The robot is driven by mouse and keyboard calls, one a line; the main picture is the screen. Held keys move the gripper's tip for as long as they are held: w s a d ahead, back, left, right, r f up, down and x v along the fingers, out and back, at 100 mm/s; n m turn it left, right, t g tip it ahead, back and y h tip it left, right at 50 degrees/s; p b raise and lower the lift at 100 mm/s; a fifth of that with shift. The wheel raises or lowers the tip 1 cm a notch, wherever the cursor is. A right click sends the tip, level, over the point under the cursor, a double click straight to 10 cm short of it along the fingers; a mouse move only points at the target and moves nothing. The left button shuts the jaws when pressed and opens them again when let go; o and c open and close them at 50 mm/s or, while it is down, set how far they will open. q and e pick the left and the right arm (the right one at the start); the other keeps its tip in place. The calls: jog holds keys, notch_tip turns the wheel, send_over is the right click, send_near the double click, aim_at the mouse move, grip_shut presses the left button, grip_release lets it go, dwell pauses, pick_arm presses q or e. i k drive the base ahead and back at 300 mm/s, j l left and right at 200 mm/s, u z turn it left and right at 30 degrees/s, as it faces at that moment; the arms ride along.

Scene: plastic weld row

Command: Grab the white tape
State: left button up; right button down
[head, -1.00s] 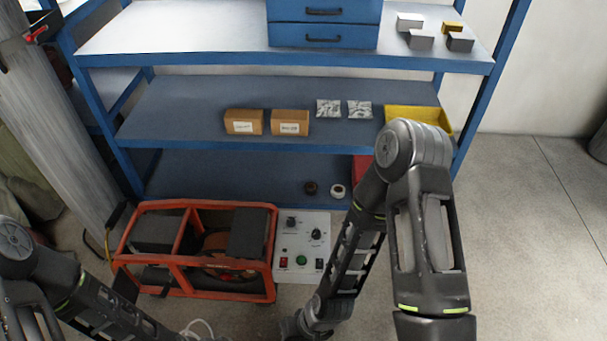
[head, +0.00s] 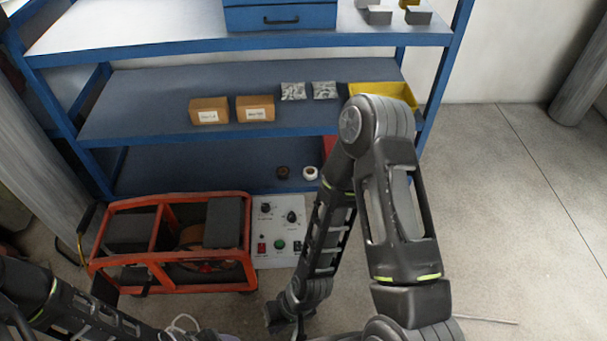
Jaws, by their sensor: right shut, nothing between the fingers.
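The white tape (head: 310,173) is a small roll on the lower blue shelf, just right of a dark brown roll (head: 282,173). A small gap separates the two rolls. My right gripper (head: 281,322) is low at the bottom edge, in front of the control box and well below the tape. It is shut and empty, and its fingers show only in small part. My left arm comes in at the lower left, but its gripper is not visible.
An orange-framed machine (head: 167,287) and a grey control box (head: 279,262) stand before the lower shelf (head: 190,172). The middle shelf holds cartons (head: 208,111), silver packets (head: 293,91) and a yellow bin (head: 410,98). A red object (head: 328,148) is partly hidden. Floor at right is clear.

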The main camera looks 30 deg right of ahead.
aim_at(309, 169)
jog(key=i+l+z, duration=0.1)
jog(key=l, duration=0.3)
jog(key=i+l+z, duration=0.1)
jog(key=l, duration=0.35)
jog(key=i+l+z, duration=0.1)
jog(key=l, duration=0.3)
jog(key=i+l+z, duration=0.1)
jog(key=l, duration=0.3)
jog(key=i+l+z, duration=0.1)
jog(key=l, duration=0.3)
jog(key=i+l, duration=0.2)
jog(key=l, duration=0.15)
jog(key=i+l+z, duration=0.15)
jog(key=l, duration=0.25)
jog(key=i+l+z, duration=0.1)
jog(key=l, duration=0.25)
jog(key=i+j, duration=0.15)
jog(key=i, duration=0.4)
